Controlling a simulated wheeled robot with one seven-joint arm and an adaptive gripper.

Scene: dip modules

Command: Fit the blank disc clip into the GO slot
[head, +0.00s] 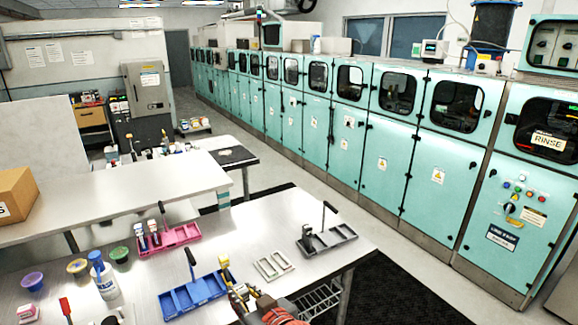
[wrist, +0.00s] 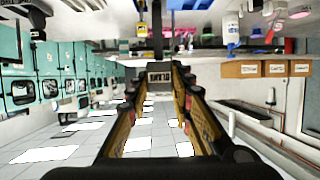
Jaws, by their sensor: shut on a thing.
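My gripper (head: 236,290) shows at the lower middle of the head view, over the near table, with yellow and black fingers. In the wrist view its fingers (wrist: 160,88) close on a small dark block with a pale label, which I take for the blank disc clip (wrist: 160,76). The label is too small to read. A dark upright part shows behind the block. Trays with slots stand on the table: a blue one (head: 178,303) beside the gripper, a pink one (head: 180,237) and a grey one (head: 338,241). I cannot tell which slot is GO.
A pale two-slot frame (head: 275,264) lies right of the gripper. A white bottle (head: 104,278) and several small coloured bowls (head: 77,266) stand at left. A raised white shelf (head: 110,192) lies behind. Teal cabinets (head: 345,140) line the far side, across open floor.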

